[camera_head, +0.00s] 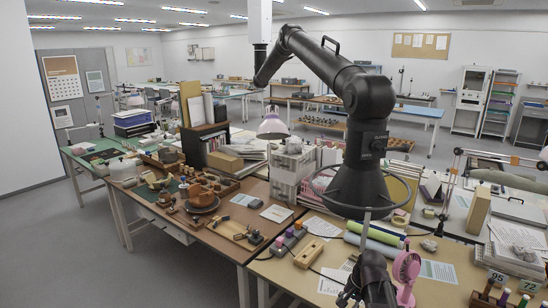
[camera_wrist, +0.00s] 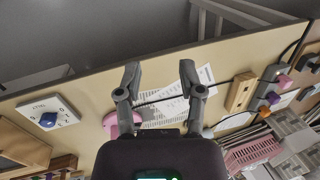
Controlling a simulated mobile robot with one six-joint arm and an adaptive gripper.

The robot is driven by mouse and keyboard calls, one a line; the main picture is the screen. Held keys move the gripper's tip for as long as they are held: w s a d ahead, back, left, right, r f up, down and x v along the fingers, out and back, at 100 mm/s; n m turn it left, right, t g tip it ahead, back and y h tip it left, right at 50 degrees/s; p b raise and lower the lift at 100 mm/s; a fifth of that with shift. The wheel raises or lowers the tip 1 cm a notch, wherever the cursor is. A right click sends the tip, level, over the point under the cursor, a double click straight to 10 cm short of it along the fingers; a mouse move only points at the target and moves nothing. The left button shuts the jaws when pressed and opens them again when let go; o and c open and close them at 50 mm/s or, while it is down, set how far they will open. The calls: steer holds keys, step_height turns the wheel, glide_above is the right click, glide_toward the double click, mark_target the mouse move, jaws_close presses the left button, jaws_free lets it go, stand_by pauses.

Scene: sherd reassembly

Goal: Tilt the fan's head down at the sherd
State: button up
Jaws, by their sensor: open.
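The small pink fan (camera_head: 406,268) stands on the near tan table, at the lower right of the head view. Its round head is upright on a short body. In the wrist view part of a pink shape, probably the fan (camera_wrist: 111,122), shows beside and behind the left finger. My gripper (camera_wrist: 160,70) is open and empty above the table, with papers and a dark cable beyond its fingers. In the head view my gripper (camera_head: 356,296) is just left of the fan, partly cut off by the frame. A small grey lump (camera_head: 429,245) behind the fan may be the sherd; I cannot tell.
A wooden block with holes (camera_head: 309,254) and a power strip with coloured plugs (camera_head: 289,240) lie left of my gripper. A white box with a blue knob (camera_wrist: 48,118) stands near the table edge. Papers cover the middle.

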steer(key=s+a+f+n+g+h, duration=0.1)
steer(key=s+a+n+h, duration=0.1)
steer(key=s+a+n, duration=0.3)
steer(key=s+n, duration=0.3)
steer(key=shift+a+f+h+b, duration=0.35)
steer(key=shift+a+h+b, duration=0.05)
